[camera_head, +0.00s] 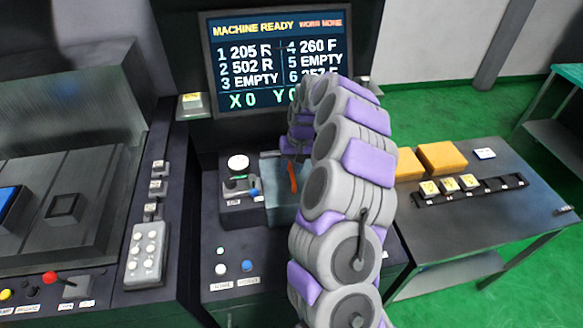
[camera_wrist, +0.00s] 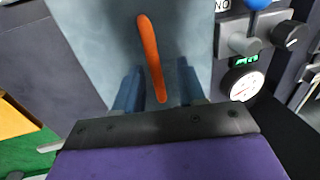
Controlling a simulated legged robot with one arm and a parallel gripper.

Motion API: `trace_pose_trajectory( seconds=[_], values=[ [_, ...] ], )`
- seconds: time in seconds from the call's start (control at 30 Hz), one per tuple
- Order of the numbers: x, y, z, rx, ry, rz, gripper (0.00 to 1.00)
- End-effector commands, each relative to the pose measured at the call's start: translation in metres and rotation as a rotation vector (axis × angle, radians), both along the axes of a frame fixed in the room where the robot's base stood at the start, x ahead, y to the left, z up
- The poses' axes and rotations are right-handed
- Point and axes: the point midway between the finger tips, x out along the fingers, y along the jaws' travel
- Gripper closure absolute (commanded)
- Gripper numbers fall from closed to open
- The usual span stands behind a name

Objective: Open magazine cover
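The magazine cover looks to be the blue-grey panel (camera_head: 283,212) in the middle of the machine, partly hidden by my arm. It fills the upper middle of the wrist view (camera_wrist: 85,25). A long orange handle (camera_head: 292,177) runs along it, and it also shows in the wrist view (camera_wrist: 150,50). My gripper (camera_wrist: 159,82) is open, its two dark blue fingers apart on either side of the handle's near end. Whether they touch the handle or panel I cannot tell. The cover appears shut. In the head view my arm hides most of the gripper.
A round gauge (camera_head: 238,163) and a blue-knobbed lever (camera_head: 254,193) stand just left of the cover. The screen (camera_head: 270,60) rises behind. A side table (camera_head: 470,218) at right holds yellow blocks (camera_head: 442,157) and a black rack (camera_head: 520,181).

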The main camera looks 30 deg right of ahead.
Motion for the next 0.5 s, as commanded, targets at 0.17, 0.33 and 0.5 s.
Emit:
trace_pose_trajectory(
  seconds=[0.17, 0.33, 0.5],
  values=[
    [0.0004, -0.0019, -0.0046, 0.002, -0.001, -0.001, 0.6],
    [0.0005, -0.0026, -0.0043, 0.002, -0.001, -0.001, 0.6],
    [0.0006, -0.0016, -0.0042, 0.002, -0.001, -0.001, 0.75]
  ],
)
